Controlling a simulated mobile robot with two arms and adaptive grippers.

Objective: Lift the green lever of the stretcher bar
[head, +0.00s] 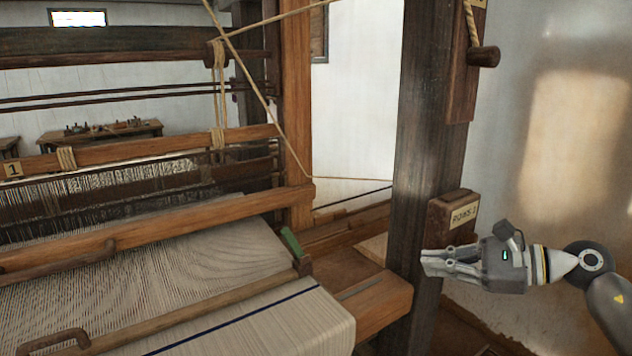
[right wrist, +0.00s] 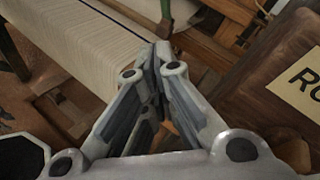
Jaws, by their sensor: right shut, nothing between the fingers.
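The green lever (head: 291,242) stands tilted at the right end of the stretcher bar (head: 190,310), a wooden bar lying across the woven cloth (head: 250,268). In the right wrist view the green lever (right wrist: 166,10) shows at the top edge, beyond the fingertips, only partly in frame. My right gripper (head: 424,262) is shut and empty, to the right of the lever and apart from it, in front of the dark post. Its closed fingers (right wrist: 160,52) point toward the cloth's edge and the lever. My left gripper is not in view.
A dark upright post (head: 425,130) with a labelled wooden box (head: 452,222) stands close behind my right gripper. A wooden beam end (head: 385,305) juts out between the cloth and the post. A cord (head: 262,90) hangs diagonally over the loom.

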